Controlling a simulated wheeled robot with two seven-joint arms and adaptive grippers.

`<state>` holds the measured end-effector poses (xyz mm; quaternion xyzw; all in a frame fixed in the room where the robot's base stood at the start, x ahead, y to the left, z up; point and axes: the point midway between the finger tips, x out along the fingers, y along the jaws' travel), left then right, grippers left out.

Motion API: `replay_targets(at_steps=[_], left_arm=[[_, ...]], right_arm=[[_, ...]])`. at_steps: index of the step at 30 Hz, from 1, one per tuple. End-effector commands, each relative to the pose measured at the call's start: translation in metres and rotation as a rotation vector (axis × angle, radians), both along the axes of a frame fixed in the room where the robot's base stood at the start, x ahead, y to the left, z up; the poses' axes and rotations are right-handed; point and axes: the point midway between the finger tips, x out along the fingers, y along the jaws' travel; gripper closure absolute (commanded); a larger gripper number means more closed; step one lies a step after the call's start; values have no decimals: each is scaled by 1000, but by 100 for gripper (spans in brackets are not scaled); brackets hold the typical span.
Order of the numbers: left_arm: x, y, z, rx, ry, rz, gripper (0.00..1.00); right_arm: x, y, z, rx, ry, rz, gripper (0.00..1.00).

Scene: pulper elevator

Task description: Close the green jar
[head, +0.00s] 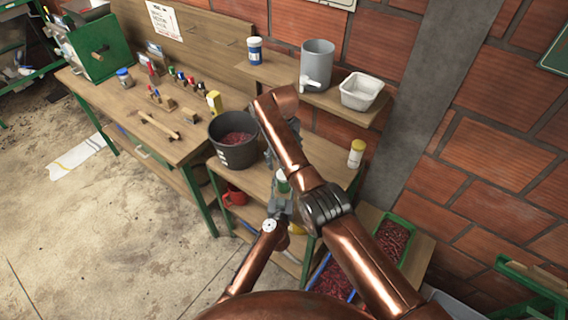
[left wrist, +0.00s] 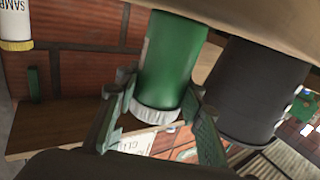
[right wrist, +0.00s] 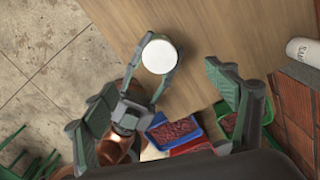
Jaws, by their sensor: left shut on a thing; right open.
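The green jar (left wrist: 172,60) stands on the bench in the left wrist view, which shows it upside down. Its white lid (right wrist: 159,56) sits on its mouth; I cannot tell how tight it is. In the head view the jar (head: 282,184) is partly hidden by my right arm. My left gripper (head: 280,200) is shut around the jar, with a finger on either side. My right gripper (right wrist: 158,78) is open and empty above the jar, its fingers spread to either side of the lid in the right wrist view.
A black bucket (head: 224,153) of red berries stands left of the jar. A yellow-lidded sample jar (head: 356,152) stands at the bench's right end. A shelf (head: 285,76) behind holds a grey pitcher (head: 317,62) and a white tub (head: 361,92). Berry trays (head: 392,242) lie lower right.

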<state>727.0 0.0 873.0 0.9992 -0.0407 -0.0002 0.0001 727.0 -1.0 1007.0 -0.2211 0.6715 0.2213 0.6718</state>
Motion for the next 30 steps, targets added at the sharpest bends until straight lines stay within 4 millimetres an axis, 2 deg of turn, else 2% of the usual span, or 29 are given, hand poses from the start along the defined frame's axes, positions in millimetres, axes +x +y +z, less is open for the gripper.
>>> replay_targets(at_steps=[3,9,15,23,24,30], left_arm=[[0,0,0,0,1,0,100],[0,0,0,0,0,0,100],[0,0,0,0,0,0,100],[0,0,0,0,0,0,100],[0,0,0,0,0,0,64],[0,0,0,0,0,0,50]], right_arm=[[1,0,28,2,-4,0,20],[1,0,61,1,-1,0,20],[0,0,75,0,0,0,20],[0,0,76,0,1,0,20],[0,0,76,0,1,0,20],[0,0,76,0,0,0,20]])
